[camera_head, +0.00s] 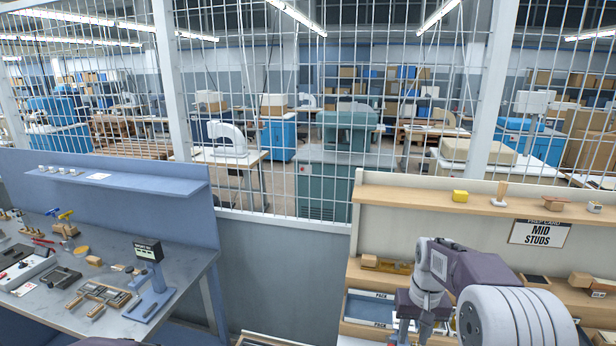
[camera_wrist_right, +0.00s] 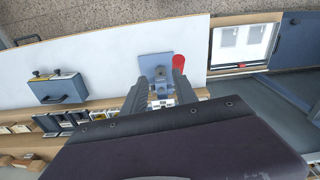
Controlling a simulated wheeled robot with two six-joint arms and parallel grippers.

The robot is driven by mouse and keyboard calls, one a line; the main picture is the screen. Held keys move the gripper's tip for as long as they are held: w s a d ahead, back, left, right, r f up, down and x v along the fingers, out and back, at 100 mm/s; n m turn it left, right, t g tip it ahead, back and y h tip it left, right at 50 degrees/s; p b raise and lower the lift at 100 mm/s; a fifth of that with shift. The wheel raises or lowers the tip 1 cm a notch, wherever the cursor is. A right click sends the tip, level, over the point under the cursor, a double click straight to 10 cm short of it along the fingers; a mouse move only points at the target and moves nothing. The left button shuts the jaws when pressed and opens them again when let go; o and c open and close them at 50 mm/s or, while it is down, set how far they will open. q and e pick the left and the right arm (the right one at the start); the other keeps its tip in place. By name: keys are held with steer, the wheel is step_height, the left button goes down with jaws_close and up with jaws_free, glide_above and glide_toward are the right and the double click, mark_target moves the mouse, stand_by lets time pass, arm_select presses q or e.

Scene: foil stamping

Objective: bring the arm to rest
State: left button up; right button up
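My right arm comes in from the lower right in the head view, bent over the wooden bench. Its gripper is low in that view, partly hidden by the arm's own links. In the right wrist view the two dark fingers of my right gripper (camera_wrist_right: 160,80) stand apart with no object clearly held between them. A blue square plate (camera_wrist_right: 153,63) and a red round-ended piece (camera_wrist_right: 179,62) show beyond and beside the fingertips; their distance from the fingers is hard to tell. My left gripper is not in view.
A blue-grey bench (camera_head: 190,247) with tools and a small display stand (camera_head: 150,284) is at left. A wire fence stands behind. A blue case (camera_wrist_right: 57,88) shows in the wrist view.

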steer(key=s+a+f+b, duration=0.3)
steer(key=s+f, duration=0.3)
steer(key=s, duration=0.3)
steer(key=s+a+f+n+b, duration=0.1)
steer(key=s+a+f+b, duration=0.1)
steer(key=s+a+f, duration=0.2)
steer(key=s+f, duration=0.3)
steer(key=s, duration=0.2)
steer(key=shift+s+f+t+b, duration=0.15)
steer(key=shift+s+t+b, duration=0.15)
steer(key=shift+b, duration=0.1)
